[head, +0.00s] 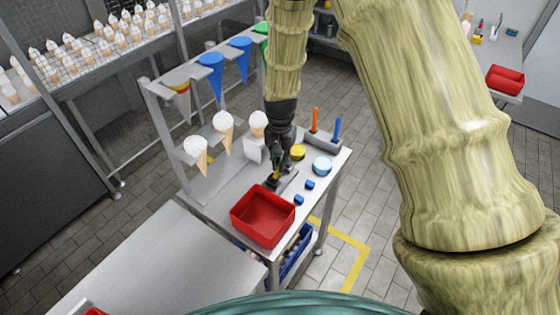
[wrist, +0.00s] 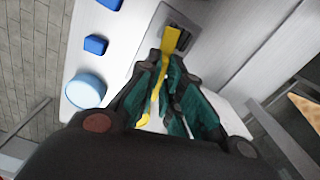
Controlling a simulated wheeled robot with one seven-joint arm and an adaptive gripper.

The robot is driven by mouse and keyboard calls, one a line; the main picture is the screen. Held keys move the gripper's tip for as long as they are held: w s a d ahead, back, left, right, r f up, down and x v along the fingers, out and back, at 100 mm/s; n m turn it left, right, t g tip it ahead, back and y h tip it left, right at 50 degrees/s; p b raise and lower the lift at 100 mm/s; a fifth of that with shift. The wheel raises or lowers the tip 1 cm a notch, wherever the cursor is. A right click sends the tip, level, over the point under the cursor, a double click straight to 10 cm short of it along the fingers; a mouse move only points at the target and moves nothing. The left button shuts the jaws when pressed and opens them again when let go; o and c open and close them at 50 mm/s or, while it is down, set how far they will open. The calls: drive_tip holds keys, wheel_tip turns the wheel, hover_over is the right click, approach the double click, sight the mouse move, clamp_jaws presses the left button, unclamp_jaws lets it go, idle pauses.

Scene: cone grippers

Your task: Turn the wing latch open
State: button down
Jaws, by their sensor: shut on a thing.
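The wing latch is a yellow bar (wrist: 171,38) on a small grey plate (wrist: 183,22) fixed to the light table top, seen in the wrist view. My gripper (wrist: 174,62), with black and green fingers, is closed around the yellow part, which runs back between the fingers. In the head view my gripper (head: 276,178) points down at the table behind the red bin, and the latch is mostly hidden by it. The latch's exact angle is hard to tell.
A red bin (head: 262,216) stands just in front of my gripper. Blue blocks (head: 310,185), a light blue round tub (head: 322,166) and a yellow disc (head: 298,152) lie to the right. Cones in a rack (head: 223,122) stand behind left. A holder with orange and blue handles (head: 315,120) is at the back.

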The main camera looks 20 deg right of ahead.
drive_tip(key=n, duration=0.4)
drive_tip(key=shift+n, duration=0.3)
drive_tip(key=n, duration=0.3)
drive_tip(key=shift+n+b, duration=0.4)
drive_tip(key=n, duration=0.3)
drive_tip(key=shift+n, duration=2)
drive_tip(key=c, duration=1.6)
unclamp_jaws()
